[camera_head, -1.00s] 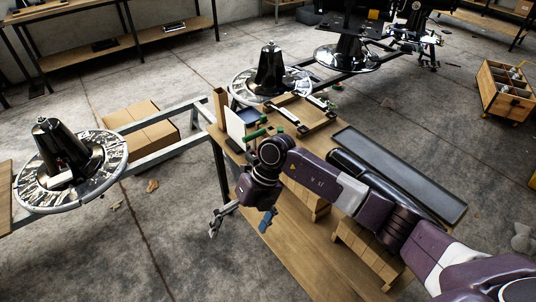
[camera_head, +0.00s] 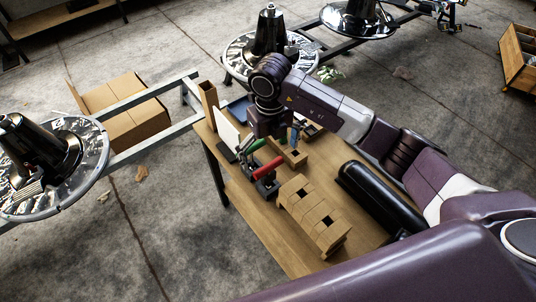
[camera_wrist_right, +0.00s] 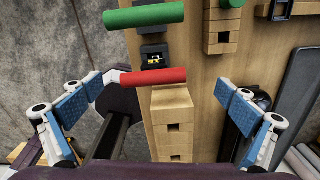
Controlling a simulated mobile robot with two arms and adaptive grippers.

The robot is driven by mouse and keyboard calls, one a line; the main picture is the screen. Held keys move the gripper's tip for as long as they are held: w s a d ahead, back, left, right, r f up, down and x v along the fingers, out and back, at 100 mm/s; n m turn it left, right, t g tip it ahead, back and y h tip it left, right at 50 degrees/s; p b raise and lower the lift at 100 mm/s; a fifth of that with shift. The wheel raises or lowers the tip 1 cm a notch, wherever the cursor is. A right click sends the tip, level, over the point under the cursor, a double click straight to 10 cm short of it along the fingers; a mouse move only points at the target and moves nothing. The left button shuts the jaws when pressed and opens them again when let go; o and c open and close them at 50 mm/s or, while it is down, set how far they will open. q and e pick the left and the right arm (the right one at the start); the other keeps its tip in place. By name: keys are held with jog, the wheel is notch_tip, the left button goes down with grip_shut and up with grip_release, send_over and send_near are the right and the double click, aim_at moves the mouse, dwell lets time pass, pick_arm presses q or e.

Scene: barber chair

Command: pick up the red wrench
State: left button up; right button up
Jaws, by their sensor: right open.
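The red wrench shows as a red handle (camera_head: 268,168) on the wooden workbench (camera_head: 300,255), at the left side of its top. In the right wrist view the red handle (camera_wrist_right: 153,76) lies crosswise near the middle, between the fingers. My right gripper (camera_head: 270,150) is open and empty above the bench, close to the red handle. In the wrist view its blue-padded fingers (camera_wrist_right: 160,92) stand wide apart, one on each side. I cannot tell how high they are above it. The wrench's head is not clear. My left gripper is not in view.
A green handle (camera_wrist_right: 145,15) lies beyond the red one. A slotted wooden block (camera_head: 312,215) stands right of it, and a black cylinder (camera_head: 380,198) farther right. A white panel (camera_head: 226,130) and an upright wooden box (camera_head: 208,105) stand at the bench's left edge.

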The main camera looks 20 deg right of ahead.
aim_at(269, 166)
jog(key=shift+f, duration=0.15)
jog(key=f, duration=0.1)
jog(key=s+f+p, duration=0.1)
jog(key=f, duration=0.1)
jog(key=shift+s+a+p, duration=0.25)
jog(key=shift+a+p, duration=0.1)
notch_tip(269, 166, down, 3)
jog(key=shift+w+r+p, duration=0.1)
jog(key=shift+p, duration=0.3)
jog(key=shift+f, duration=0.5)
jog(key=c, duration=1)
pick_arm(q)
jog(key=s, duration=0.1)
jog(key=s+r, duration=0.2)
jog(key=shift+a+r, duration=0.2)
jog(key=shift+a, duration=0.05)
pick_arm(e)
jog(key=shift+w, duration=0.1)
jog(key=c, duration=0.6)
